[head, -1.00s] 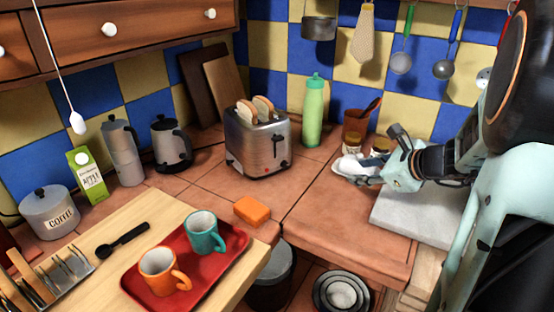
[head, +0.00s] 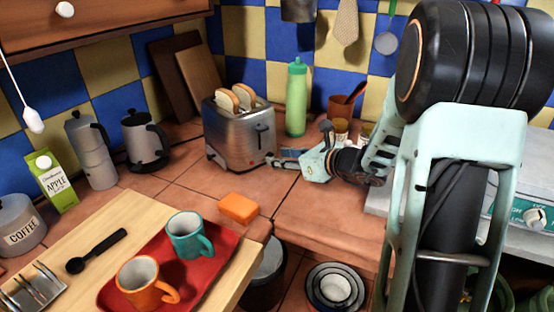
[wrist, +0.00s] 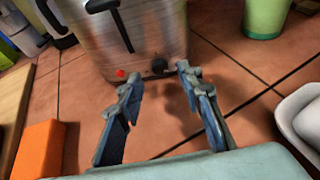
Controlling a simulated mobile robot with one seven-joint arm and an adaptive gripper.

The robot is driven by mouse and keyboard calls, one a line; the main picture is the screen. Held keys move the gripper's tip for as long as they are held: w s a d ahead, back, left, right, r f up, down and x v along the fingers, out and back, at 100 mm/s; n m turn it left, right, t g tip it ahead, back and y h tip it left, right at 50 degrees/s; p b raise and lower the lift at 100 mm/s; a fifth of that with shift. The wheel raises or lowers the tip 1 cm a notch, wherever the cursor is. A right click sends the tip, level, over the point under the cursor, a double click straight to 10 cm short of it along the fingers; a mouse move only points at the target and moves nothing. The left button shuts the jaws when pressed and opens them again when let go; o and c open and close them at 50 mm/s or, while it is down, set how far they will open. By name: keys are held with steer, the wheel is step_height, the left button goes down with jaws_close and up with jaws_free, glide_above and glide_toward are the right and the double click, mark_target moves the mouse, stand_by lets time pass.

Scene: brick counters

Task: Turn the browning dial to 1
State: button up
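The silver toaster (head: 235,138) stands on the tiled counter with two bread slices (head: 238,97) in its slots. In the wrist view, its front (wrist: 155,30) shows a black lever (wrist: 122,28), a small red button or light (wrist: 120,73) and a dark round dial (wrist: 159,66) near the bottom. Any marks around the dial are too small to read. My gripper (wrist: 158,76) is open and empty, with its fingertips close to the toaster front and the dial between them in the picture. Contact cannot be told. The gripper (head: 278,161) also shows at the toaster's lower right in the head view.
A green bottle (head: 297,100) stands behind the toaster, and small jars (head: 341,130) stand behind my gripper. An orange sponge (head: 238,207) lies in front. A white dish (wrist: 300,115) is at the right of the wrist view. The counter tiles under my gripper are clear.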

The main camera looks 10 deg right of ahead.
steer(key=shift+x, duration=1)
jaws_close()
steer(key=shift+f+b, duration=0.1)
steer(key=shift+b, duration=0.45)
